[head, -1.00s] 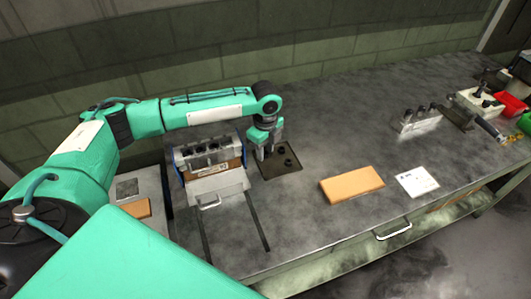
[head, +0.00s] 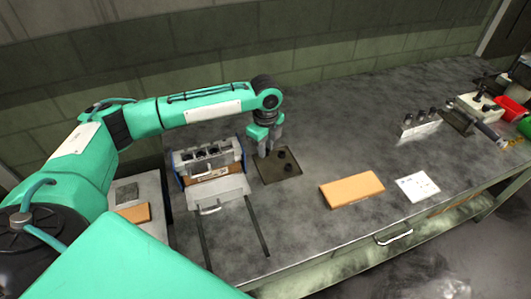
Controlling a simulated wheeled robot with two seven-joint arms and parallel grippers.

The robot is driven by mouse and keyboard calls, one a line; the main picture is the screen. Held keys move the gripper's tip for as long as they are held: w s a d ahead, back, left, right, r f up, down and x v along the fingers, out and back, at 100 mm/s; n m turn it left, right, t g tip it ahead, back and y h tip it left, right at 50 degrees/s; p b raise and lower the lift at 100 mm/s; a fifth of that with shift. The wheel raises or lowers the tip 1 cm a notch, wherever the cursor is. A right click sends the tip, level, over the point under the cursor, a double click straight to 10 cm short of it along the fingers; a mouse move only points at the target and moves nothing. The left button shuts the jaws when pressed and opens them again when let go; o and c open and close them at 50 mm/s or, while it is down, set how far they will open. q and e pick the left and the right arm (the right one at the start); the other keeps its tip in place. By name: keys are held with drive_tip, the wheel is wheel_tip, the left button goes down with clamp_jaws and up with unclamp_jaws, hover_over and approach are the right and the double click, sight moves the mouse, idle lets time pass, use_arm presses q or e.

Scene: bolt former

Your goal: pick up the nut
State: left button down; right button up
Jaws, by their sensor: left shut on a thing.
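A dark, shallow tray (head: 279,175) lies on the metal bench, and small dark nuts (head: 288,167) sit in it. My left gripper (head: 266,154) points down over the tray's back left part. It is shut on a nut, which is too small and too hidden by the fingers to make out. The nuts in the tray are just to the right of the fingertips. My right gripper is not in view.
The bolt former (head: 212,165) with its row of holes stands just left of the tray. An orange block (head: 351,190) and a white paper (head: 417,187) lie to the right. A metal rack (head: 420,124) and bins (head: 510,106) stand far right. The bench's back middle is clear.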

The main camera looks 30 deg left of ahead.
use_arm(q)
wheel_tip(320, 180, up, 17)
drive_tip(key=b, duration=0.1)
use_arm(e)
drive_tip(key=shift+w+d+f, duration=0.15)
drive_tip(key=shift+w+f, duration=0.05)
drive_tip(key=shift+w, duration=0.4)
